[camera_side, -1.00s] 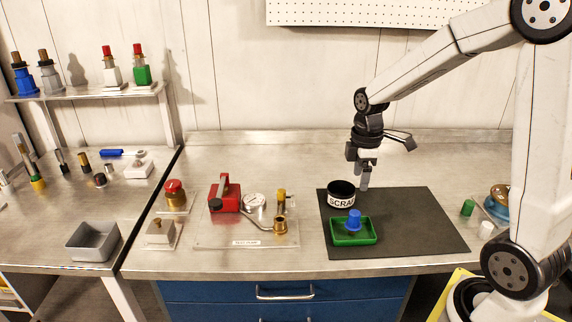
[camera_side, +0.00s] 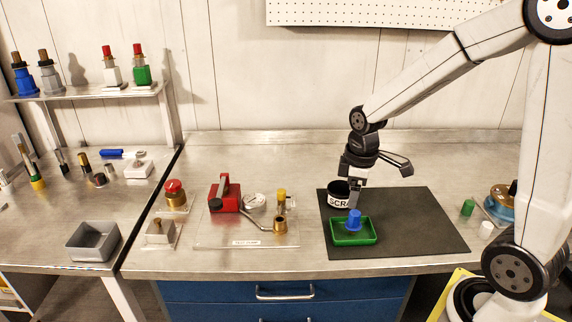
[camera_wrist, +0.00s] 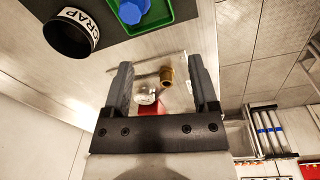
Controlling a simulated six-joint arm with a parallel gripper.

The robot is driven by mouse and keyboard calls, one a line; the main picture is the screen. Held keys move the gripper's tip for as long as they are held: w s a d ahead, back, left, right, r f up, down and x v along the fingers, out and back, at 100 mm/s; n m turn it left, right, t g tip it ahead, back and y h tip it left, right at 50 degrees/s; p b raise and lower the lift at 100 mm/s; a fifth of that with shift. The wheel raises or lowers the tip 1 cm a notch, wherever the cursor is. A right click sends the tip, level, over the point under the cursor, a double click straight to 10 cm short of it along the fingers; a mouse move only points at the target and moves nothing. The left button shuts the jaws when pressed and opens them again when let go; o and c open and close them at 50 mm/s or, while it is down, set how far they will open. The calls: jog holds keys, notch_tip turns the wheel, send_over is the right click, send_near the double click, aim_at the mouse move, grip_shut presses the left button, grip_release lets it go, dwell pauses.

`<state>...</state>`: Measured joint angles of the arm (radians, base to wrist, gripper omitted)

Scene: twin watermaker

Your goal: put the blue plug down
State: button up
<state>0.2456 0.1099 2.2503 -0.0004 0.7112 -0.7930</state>
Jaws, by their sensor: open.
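The blue plug (camera_side: 354,220) stands upright in the green tray (camera_side: 345,239). It also shows at the top edge of the wrist view (camera_wrist: 131,11), partly cut off, with the tray (camera_wrist: 170,8) around it. My gripper (camera_side: 356,204) is just above and behind the plug in the side view, its fingertips close to the plug's top. In the wrist view my gripper (camera_wrist: 160,68) is open with nothing held between its fingers, and the plug lies beyond the left fingertip. Whether a finger touches the plug is hard to tell.
The black SCRAP cup (camera_side: 338,194) stands right behind the tray, close to my gripper. Both are on a dark mat (camera_side: 425,225) with free room to the right. A clear plate with a red device (camera_side: 224,198) and a brass fitting (camera_side: 280,226) lies left.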

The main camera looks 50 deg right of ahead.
jog(key=s+a+f+m+t, duration=0.1)
jog(key=s+a+f+m, duration=0.3)
jog(key=a+m, duration=0.2)
jog(key=shift+s+a+t, duration=0.35)
jog(key=shift+a+t, duration=0.05)
jog(key=shift+a, duration=0.7)
dwell(0.3)
